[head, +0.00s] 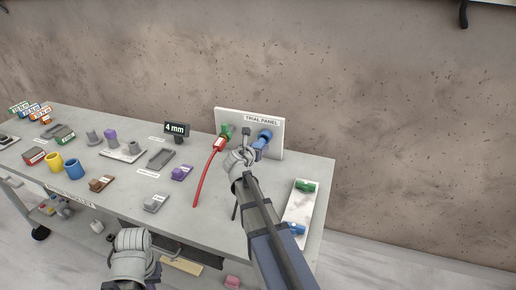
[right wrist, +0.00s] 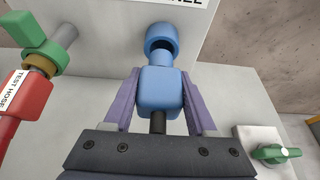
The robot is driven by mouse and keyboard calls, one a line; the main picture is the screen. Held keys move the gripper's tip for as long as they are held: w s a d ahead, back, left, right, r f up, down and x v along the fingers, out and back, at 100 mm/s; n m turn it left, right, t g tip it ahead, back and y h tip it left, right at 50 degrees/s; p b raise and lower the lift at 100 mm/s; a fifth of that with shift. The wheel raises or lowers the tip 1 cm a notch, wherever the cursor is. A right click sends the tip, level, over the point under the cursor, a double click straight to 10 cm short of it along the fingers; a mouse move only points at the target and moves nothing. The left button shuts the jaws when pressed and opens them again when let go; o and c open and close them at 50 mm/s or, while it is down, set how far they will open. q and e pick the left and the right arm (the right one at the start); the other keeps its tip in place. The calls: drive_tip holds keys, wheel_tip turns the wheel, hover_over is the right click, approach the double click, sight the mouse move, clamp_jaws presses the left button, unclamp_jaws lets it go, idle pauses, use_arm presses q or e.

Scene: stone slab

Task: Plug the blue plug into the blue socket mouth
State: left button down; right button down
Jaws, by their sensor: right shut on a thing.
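The blue plug (right wrist: 160,95) is between the purple fingers of my right gripper (right wrist: 158,100), which is shut on it. A dark cable or stem runs back from the plug. The blue socket (right wrist: 160,36) is on the white trial panel just ahead, its dark mouth partly showing. The plug's narrower front overlaps the mouth in the right wrist view; I cannot tell whether it is inside. In the head view the blue socket (head: 265,134) is right of the green one, and my right wrist hides most of the gripper. My left wrist shows at the bottom; its fingers are hidden.
A red test hose (right wrist: 22,98) is joined to the green fitting (right wrist: 45,50) left of the plug. A pale tray (head: 299,207) with green and blue parts lies to the right. Cups, blocks and a 4 mm sign (head: 176,128) fill the slab's left side.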

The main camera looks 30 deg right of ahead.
sight(260, 143)
drive_tip(key=shift+w+d, duration=1.05)
drive_tip(key=shift+d, duration=0.2)
idle(0.4)
drive_tip(key=shift+c, duration=0.6)
unclamp_jaws()
drive_tip(key=shift+s+a, duration=0.1)
drive_tip(key=p+v, duration=0.3)
drive_tip(key=v, duration=0.4)
drive_tip(key=shift+r, duration=0.15)
drive_tip(key=shift+s+a+r, duration=0.1)
drive_tip(key=shift+s+a, duration=0.05)
drive_tip(key=shift+s, duration=0.05)
drive_tip(key=shift+c, duration=0.3)
